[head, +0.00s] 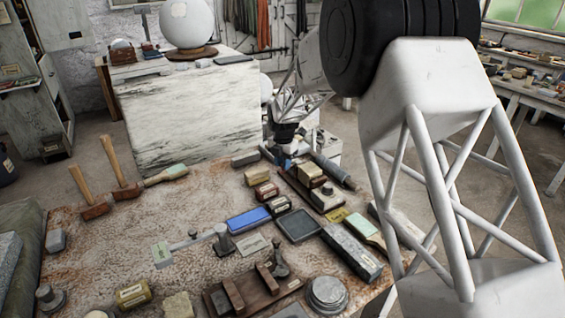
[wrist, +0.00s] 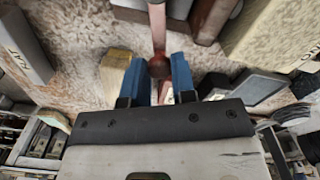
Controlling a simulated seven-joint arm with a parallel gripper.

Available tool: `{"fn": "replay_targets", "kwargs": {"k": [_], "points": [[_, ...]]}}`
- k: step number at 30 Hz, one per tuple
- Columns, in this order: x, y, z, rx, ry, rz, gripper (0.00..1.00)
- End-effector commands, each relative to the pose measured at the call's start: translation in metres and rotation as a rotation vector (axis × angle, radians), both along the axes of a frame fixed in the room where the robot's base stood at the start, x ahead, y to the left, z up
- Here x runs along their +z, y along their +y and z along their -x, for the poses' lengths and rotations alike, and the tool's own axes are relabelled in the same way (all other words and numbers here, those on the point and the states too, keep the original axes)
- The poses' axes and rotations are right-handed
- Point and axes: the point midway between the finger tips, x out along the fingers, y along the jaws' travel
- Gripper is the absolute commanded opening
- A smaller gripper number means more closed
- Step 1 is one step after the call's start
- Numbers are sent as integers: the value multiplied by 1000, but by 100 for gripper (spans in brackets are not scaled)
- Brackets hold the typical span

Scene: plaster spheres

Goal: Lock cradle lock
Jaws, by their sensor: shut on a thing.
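My gripper (head: 288,156) reaches down at the far side of the stone-topped table. In the wrist view my gripper (wrist: 159,72) has its two blue fingers on either side of a dull red round knob (wrist: 160,66) and is shut on it. The knob sits at the end of a thin pinkish bar (wrist: 157,25) that runs off the top of the wrist view. In the head view the knob is hidden by the gripper. A dark wooden board with blocks and a round metal piece (head: 327,197) lies just in front of the gripper. I cannot tell which part is the cradle lock.
A dark cylinder (head: 334,170) lies close to the right of the gripper. Small boxes, a blue block (head: 249,219) and a dark tray (head: 299,225) crowd the table nearer the camera. Bare tabletop shows left of the middle.

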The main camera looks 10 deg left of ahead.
Motion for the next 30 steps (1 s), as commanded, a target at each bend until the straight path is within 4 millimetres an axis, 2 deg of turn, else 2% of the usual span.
{"fn": "replay_targets", "kwargs": {"k": [12,13,18,30], "points": [[1,-3,1,54,-1,-1,0],[1,-3,1,54,-1,-1,26],[1,-3,1,54,-1,-1,50],[0,-3,1,42,0,1,50]]}}
